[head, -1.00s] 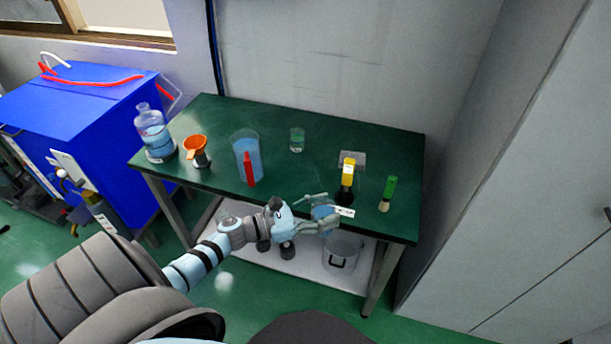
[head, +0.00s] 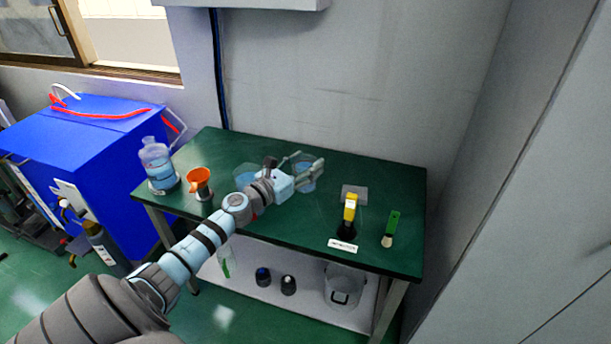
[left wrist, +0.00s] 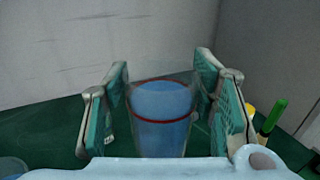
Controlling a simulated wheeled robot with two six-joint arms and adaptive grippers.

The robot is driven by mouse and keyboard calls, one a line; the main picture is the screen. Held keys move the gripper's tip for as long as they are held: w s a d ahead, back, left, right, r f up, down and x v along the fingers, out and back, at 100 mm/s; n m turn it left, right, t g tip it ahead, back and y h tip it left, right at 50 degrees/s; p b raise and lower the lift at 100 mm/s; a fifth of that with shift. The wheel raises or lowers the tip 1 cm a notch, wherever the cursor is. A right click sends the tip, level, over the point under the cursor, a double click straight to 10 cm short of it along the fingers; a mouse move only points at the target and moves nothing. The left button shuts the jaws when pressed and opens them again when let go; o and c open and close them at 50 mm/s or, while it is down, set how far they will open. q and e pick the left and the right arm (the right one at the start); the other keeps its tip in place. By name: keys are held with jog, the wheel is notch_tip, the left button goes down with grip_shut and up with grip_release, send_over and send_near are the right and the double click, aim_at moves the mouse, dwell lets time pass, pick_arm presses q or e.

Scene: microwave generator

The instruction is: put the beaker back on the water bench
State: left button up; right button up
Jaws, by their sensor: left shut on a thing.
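The beaker (left wrist: 162,128) holds blue water and has a red line around it. It stands upright between the two finger pads of my left gripper (left wrist: 161,78) in the left wrist view. In the head view the left gripper (head: 305,172) is over the back middle of the green bench (head: 290,222), shut on the beaker, which the fingers partly hide. I cannot tell whether the beaker's base touches the bench top. My right gripper is not in view.
The jug of blue water (head: 243,176) is left of the gripper, partly behind my arm. An orange funnel (head: 199,178) and a large bottle (head: 158,165) stand at the left. A yellow-topped tool (head: 349,212) and green-handled brush (head: 392,228) are at the right.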

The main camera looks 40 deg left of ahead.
pick_arm(q)
notch_tip(320, 180, down, 15)
jog(key=b, duration=0.8)
jog(key=shift+b, duration=0.35)
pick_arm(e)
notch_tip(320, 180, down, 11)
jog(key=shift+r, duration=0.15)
pick_arm(q)
jog(key=o, duration=1.5)
